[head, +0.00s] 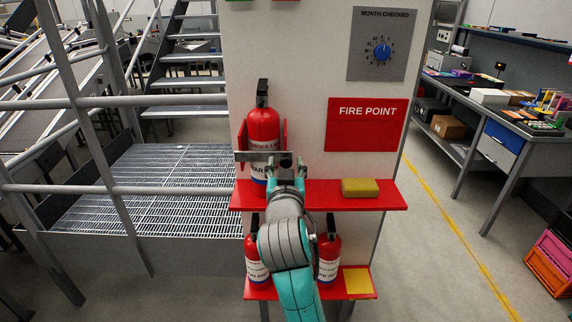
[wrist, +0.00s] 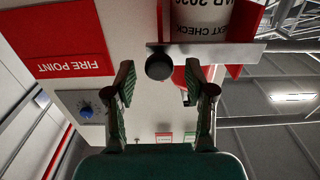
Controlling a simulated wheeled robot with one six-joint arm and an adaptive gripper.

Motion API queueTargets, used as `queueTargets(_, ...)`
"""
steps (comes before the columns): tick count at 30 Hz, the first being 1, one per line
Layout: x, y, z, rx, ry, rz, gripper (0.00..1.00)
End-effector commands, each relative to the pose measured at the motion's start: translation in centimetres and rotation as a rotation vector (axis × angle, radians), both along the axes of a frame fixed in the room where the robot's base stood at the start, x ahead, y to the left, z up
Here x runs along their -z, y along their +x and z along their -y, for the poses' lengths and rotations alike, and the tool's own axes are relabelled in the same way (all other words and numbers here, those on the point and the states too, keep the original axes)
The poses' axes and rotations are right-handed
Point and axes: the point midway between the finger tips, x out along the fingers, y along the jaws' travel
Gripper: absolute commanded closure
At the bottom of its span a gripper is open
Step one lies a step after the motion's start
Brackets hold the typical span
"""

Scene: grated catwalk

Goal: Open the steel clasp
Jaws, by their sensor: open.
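The steel clasp (head: 250,156) is a flat grey bar lying across the front of the upper red fire extinguisher (head: 263,125). In the wrist view the clasp (wrist: 225,50) runs across the extinguisher's white label (wrist: 205,20), with a round black knob (wrist: 159,67) at its end. My gripper (head: 286,168) is at the knob end of the clasp. In the wrist view my gripper (wrist: 158,84) is open, with one finger on each side of the knob and visible gaps to it. In the head view my gripper partly hides the clasp's right end.
A red shelf (head: 322,203) holds a yellow block (head: 360,187) right of my arm. Two more extinguishers (head: 328,258) stand below. A dial plate (head: 381,45) and a FIRE POINT sign (head: 366,125) are on the panel. Railings (head: 150,101) are at left.

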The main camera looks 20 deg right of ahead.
Motion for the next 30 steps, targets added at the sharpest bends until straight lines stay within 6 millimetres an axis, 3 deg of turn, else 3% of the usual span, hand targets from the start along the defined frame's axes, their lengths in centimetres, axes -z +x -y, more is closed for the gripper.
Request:
queueTargets(12,0.03,0.74,0.28,0.0,0.0,-0.001,0.46)
queueTargets(18,0.04,0.73,0.28,0.0,0.0,-0.001,0.96)
queueTargets(19,0.03,0.73,0.28,0.0,0.0,-0.001,1.0)
queueTargets(30,0.04,0.35,-0.16,0.035,0.0,-0.001,1.0)
